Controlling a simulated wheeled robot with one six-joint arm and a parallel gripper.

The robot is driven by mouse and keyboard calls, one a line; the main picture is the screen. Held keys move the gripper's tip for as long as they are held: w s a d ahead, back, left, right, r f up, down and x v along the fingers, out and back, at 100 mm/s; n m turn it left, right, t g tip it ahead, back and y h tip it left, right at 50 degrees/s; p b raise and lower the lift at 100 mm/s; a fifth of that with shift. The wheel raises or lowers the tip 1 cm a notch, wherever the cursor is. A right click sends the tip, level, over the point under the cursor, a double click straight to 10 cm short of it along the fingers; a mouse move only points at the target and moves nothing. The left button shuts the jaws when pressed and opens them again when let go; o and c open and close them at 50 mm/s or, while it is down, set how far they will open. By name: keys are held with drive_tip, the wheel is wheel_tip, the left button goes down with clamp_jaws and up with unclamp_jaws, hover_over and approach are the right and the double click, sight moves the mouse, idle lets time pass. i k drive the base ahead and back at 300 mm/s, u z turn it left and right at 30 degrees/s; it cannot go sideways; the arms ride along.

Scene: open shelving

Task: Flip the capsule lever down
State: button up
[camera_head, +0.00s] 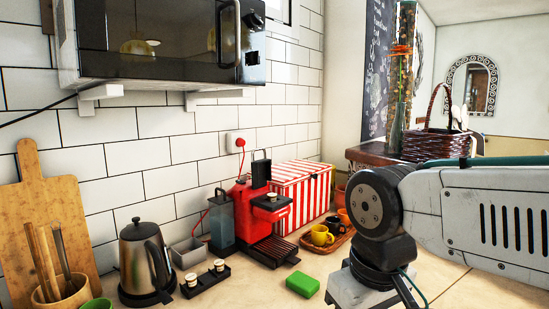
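The red coffee machine (242,206) stands on the counter against the tiled wall. Its black lever (261,171) stands upright at the top. A small pale capsule (272,197) seems to sit on the machine's black front head, below the lever. A black drip tray (272,251) juts out at the machine's foot. My arm comes in from the right and bends down at a black joint, well to the right of the machine and apart from it. My gripper's fingers are below the bottom edge of the picture.
A microwave (150,45) hangs on brackets above. A striped box (305,190) stands right behind the machine. Yellow and black cups (322,236) sit on a tray at right. A green sponge (303,285), a capsule holder (205,279) and a kettle (140,262) lie in front and left.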

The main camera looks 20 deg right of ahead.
sight(262, 170)
drive_tip(key=i, duration=0.1)
drive_tip(key=z, duration=0.25)
drive_tip(key=k, duration=1.35)
drive_tip(key=u, duration=0.65)
drive_tip(key=i, duration=1.4)
drive_tip(key=z, duration=0.3)
